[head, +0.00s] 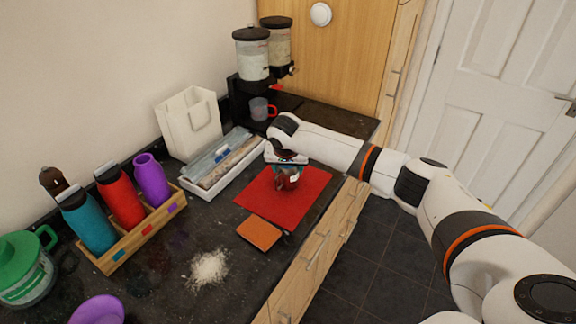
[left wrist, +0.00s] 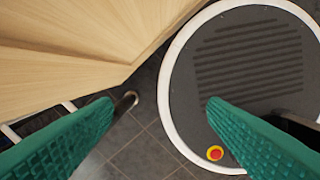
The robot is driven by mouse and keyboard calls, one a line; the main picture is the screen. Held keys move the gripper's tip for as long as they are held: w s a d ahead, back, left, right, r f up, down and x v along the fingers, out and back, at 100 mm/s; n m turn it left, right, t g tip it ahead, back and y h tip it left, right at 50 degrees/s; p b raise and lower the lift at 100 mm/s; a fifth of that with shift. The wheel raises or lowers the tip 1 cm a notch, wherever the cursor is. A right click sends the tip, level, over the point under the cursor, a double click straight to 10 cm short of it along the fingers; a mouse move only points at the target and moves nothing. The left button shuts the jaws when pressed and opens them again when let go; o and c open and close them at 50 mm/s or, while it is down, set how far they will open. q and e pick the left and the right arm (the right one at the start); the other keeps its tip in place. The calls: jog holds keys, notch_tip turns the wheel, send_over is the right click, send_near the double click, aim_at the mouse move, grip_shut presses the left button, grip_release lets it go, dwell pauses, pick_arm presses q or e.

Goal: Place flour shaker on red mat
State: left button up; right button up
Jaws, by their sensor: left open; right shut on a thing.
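The red mat (head: 308,205) lies flat on the dark countertop near its front edge. My right gripper (head: 287,172) points down over the back half of the mat, shut on a small reddish, partly clear item that I take for the flour shaker (head: 287,182). The fingers and hand hide much of it, and I cannot tell whether its base touches the mat. My left gripper (left wrist: 162,102) is open and empty in the left wrist view, its teal fingers wide apart above the floor. It is not in the head view.
An orange-brown square (head: 259,232) lies by the mat, with spilled flour (head: 208,268) to its left. A wooden bottle rack (head: 120,250), a white tray (head: 222,172) and dispensers (head: 252,55) line the wall. A cabinet (left wrist: 75,40) is close to my left gripper.

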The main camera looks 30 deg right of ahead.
jog(key=shift+f, duration=0.15)
jog(key=o, duration=1.1)
jog(key=b+v, duration=0.1)
jog(key=v, duration=1.1)
jog(key=shift+s+b, duration=0.1)
jog(key=shift+b, duration=0.25)
